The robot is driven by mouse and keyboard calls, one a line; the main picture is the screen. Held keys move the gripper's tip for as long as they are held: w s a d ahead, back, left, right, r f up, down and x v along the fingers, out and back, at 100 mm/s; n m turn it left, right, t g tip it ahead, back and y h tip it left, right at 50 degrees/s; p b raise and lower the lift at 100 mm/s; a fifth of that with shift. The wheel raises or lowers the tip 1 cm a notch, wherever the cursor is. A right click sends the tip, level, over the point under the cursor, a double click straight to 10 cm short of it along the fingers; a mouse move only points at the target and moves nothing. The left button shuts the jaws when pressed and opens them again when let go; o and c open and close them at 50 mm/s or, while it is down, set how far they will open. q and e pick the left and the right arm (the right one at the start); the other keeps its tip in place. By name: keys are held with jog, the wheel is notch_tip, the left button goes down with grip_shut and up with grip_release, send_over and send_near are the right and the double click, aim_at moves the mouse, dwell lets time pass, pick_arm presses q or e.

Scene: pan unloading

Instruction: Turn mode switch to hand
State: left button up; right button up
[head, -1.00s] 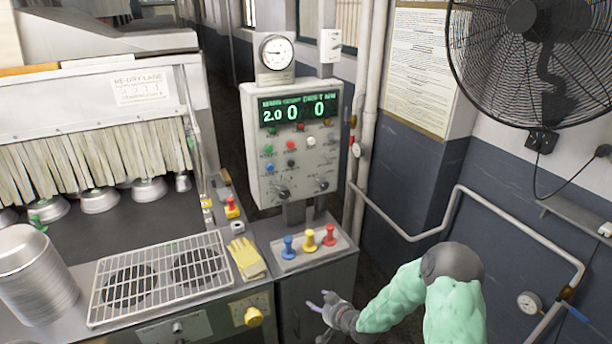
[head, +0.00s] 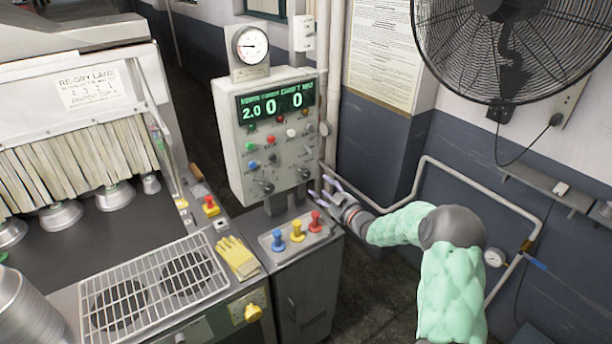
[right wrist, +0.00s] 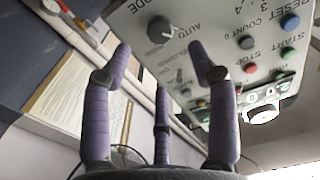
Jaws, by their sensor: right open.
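The grey control panel (head: 235,160) stands upright in the head view, with two dark knobs low on its face. The lower right knob (head: 303,173) also shows in the right wrist view as a dark round switch (right wrist: 160,30) beside the printed word AUTO. I cannot read its setting. My right gripper (head: 331,188) is just right of and below that knob, apart from it. In the right wrist view its purple fingers (right wrist: 162,62) are spread and empty, with the knob ahead between the fingertips. My left gripper is not in view.
Below the panel, a cabinet carries blue (head: 278,241), yellow (head: 297,231) and red (head: 315,222) levers. Pipes (head: 330,90) run upright behind the panel's right side. A large fan (head: 490,50) hangs at upper right. Yellow gloves (head: 238,258) lie beside a wire rack (head: 150,290).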

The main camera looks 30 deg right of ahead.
aim_at(307, 176)
jog(key=w, duration=0.9)
jog(key=shift+a, duration=0.35)
jog(key=c, duration=1.1)
